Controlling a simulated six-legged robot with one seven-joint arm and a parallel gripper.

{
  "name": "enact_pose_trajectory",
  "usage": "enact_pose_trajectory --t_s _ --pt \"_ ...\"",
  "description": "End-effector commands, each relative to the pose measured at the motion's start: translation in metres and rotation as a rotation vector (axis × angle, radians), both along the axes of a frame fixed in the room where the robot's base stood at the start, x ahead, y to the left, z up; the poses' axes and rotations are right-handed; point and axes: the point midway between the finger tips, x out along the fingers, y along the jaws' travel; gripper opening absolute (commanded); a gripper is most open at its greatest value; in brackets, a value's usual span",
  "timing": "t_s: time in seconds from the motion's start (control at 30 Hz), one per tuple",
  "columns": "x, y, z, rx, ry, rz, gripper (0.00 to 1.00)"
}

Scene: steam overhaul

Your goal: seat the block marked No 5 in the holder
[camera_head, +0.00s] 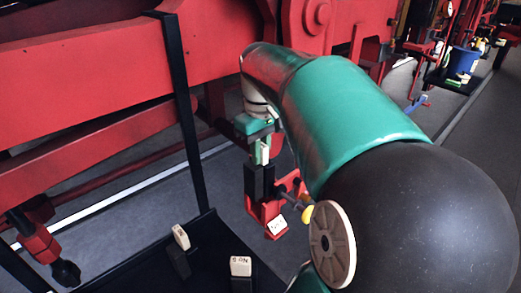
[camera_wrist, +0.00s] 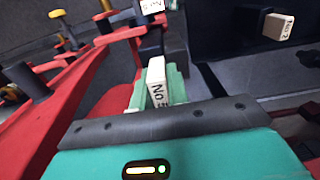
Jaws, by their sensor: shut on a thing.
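My gripper (camera_wrist: 163,88) is shut on a pale block (camera_wrist: 157,82) whose face reads "No" with a partly hidden figure that looks like 5. In the head view my gripper (camera_head: 260,150) points down, with the pale block (camera_head: 265,154) between its green fingers. Directly below is a dark upright piece (camera_head: 258,181) beside a red bracket (camera_head: 272,214) with a white label (camera_head: 277,225); this looks like the holder. In the wrist view a similar label (camera_wrist: 152,6) shows at the top edge. The block's lower end is hidden, so I cannot tell whether it touches the holder.
Two other pale blocks (camera_head: 181,237) (camera_head: 240,266) stand on dark supports at a black tray (camera_head: 205,225). One reads "No 2" in the wrist view (camera_wrist: 279,27). A yellow knob (camera_head: 308,214) is right of the bracket. A black post (camera_head: 186,110) and red beams stand left.

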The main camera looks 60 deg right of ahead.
Motion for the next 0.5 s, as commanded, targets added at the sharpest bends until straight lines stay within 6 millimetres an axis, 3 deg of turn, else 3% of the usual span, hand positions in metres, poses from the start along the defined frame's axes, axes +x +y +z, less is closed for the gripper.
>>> enact_pose_trajectory --t_s 0.5 --pt "0.000 0.000 -0.010 0.000 -0.001 0.000 0.00"
